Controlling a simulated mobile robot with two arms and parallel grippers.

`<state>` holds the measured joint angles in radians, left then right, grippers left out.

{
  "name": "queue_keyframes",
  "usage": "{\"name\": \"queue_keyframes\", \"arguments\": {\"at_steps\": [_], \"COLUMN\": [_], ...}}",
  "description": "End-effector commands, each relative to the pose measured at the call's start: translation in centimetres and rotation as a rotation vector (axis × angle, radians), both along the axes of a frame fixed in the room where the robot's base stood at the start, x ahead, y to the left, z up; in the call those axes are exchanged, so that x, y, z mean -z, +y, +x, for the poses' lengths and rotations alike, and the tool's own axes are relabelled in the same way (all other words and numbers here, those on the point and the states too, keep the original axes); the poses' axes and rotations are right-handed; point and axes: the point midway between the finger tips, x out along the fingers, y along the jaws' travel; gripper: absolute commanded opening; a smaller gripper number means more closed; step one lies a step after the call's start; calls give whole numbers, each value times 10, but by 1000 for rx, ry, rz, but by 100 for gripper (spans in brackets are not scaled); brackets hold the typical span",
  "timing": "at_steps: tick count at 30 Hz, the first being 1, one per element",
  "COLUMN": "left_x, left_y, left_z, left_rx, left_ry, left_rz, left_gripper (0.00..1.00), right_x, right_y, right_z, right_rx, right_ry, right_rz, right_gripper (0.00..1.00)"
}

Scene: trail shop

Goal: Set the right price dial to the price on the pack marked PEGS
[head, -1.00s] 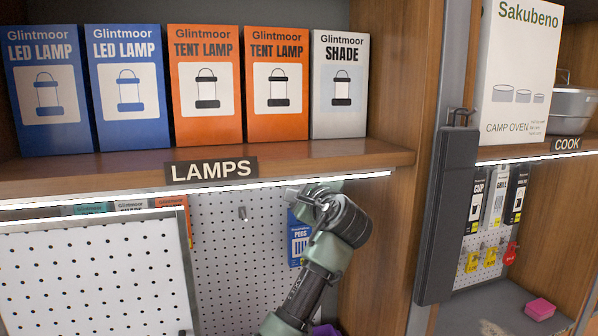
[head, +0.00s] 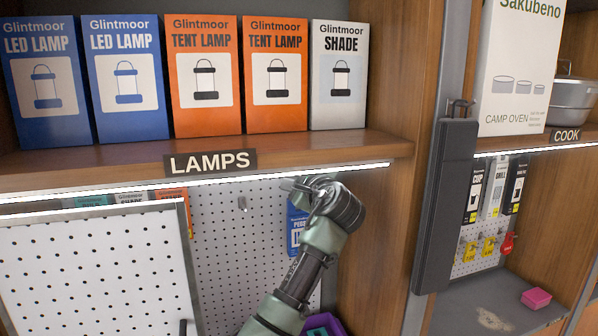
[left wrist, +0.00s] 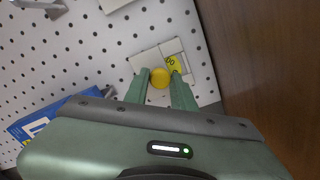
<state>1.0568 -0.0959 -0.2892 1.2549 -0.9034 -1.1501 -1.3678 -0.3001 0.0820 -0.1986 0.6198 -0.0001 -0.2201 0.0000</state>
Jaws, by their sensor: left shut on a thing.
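The blue pack marked PEGS (head: 296,235) hangs on the pegboard under the LAMPS shelf, partly covered by my left arm. Its price cannot be read. My left gripper (left wrist: 160,82) has its two green fingers shut on a round yellow dial (left wrist: 160,77). The dial sits on a pale plate on the pegboard, with a yellow number tag (left wrist: 173,65) beside it; only part of its number shows. In the left wrist view a blue pack (left wrist: 40,125) lies to the lower left. In the head view the left fingertips and dial are hidden. My right gripper is not in view.
A hinged-looking white perforated panel (head: 95,270) stands at the left front. A wooden side wall (head: 372,250) is close on the right of my arm. The LAMPS shelf (head: 100,170) is just above. A purple bin (head: 333,322) sits below.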

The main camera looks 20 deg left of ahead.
Motion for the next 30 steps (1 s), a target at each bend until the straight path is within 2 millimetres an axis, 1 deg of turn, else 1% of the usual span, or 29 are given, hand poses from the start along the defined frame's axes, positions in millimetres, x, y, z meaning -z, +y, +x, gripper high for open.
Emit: {"name": "queue_keyframes", "arguments": {"at_steps": [1, 8, 18, 30], "left_x": [3, 4, 6, 6], "left_y": [-1, -1, -1, -1], "left_z": [0, 0, 0, 0], "left_rx": [1, 2, 1, 0], "left_ry": [-7, -85, -260, -471], "left_rz": [-15, -130, -392, -706], "left_gripper": [0, 0, 0, 0], "right_x": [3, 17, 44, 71], "right_y": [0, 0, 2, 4], "right_z": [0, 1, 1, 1], "right_rx": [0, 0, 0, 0], "right_ry": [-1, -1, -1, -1], "right_rz": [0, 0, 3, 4], "right_gripper": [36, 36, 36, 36]}}
